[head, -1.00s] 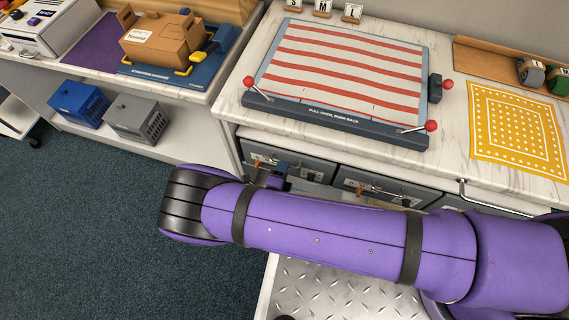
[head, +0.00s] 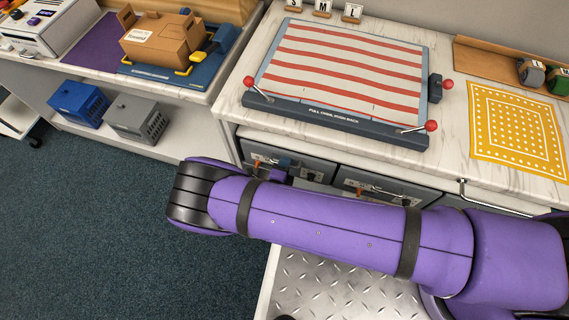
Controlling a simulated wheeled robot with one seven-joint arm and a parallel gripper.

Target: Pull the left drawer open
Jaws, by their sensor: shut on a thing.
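The left drawer (head: 313,166) is a grey-blue front under the marble counter, left of a second similar drawer (head: 365,178). My gripper (head: 282,166) is at the left drawer's front, mostly hidden behind my purple arm. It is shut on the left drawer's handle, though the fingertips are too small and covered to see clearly. The lower part of the drawer front is hidden by my arm. The drawer looks flush or nearly flush with its neighbour.
A striped board (head: 345,70) with red-knobbed levers lies on the counter above the drawers. A yellow patterned cloth (head: 518,122) lies to its right. A blue crate (head: 80,103) and a grey crate (head: 137,119) stand on the low shelf at left. The carpet (head: 95,220) is clear.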

